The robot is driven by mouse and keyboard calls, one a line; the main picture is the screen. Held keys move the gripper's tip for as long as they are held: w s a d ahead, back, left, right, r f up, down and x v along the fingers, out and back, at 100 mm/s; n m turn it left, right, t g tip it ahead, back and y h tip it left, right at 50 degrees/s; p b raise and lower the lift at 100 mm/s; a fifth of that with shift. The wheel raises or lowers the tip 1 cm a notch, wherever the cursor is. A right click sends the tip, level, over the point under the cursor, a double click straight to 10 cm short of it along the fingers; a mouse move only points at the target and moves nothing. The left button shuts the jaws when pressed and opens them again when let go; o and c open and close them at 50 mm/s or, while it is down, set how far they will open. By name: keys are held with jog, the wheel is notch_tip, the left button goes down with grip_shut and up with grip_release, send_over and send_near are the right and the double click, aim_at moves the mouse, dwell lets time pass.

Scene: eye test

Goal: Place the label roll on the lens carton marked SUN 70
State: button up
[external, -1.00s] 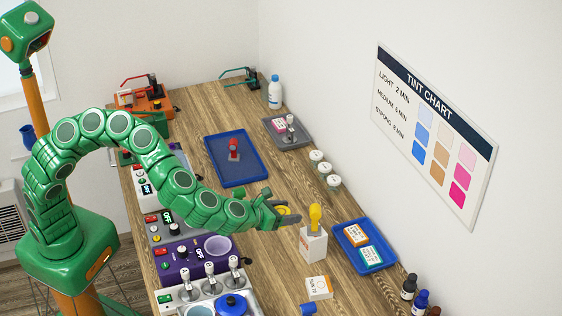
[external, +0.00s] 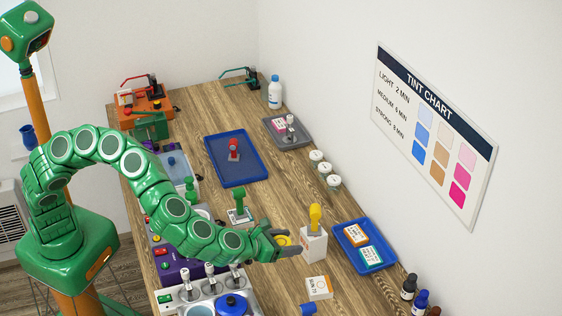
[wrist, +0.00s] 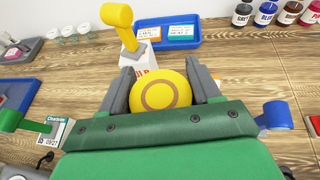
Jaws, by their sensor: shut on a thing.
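My gripper (external: 287,241) is shut on the yellow label roll (wrist: 160,93), a round disc with a brown ring on its face, held between the two grey fingers. The roll (external: 282,240) shows only partly in the external view. The white lens carton marked SUN 70 (external: 319,288) lies flat on the wooden bench, below and right of my gripper in the external view. Its small lettering is hard to read, and its top looks bare. My gripper is apart from it.
A taller white box (external: 313,244) with a yellow-handled tool (external: 315,216) on top stands close beside my fingertips. A blue tray (external: 372,262) holds two cartons, orange-marked and teal-marked. A blue object (external: 308,309) lies near the SUN 70 carton. Bottles (external: 409,286) stand by the wall.

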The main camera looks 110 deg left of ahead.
jog(key=shift+w+a+f, duration=0.75)
jog(key=shift+w+f, duration=0.55)
jog(key=shift+w, duration=1.8)
send_over(325, 282)
jog(key=shift+s+d+f, duration=0.1)
jog(key=shift+s+f, duration=0.05)
jog(key=shift+f, duration=1.2)
jog(key=shift+s+f, duration=0.15)
jog(key=shift+f, duration=1.2)
jog(key=shift+w, duration=0.1)
jog(key=shift+w+f, duration=0.15)
jog(key=shift+f, duration=1.7)
jog(key=shift+f, duration=0.1)
jog(key=o, duration=1.1)
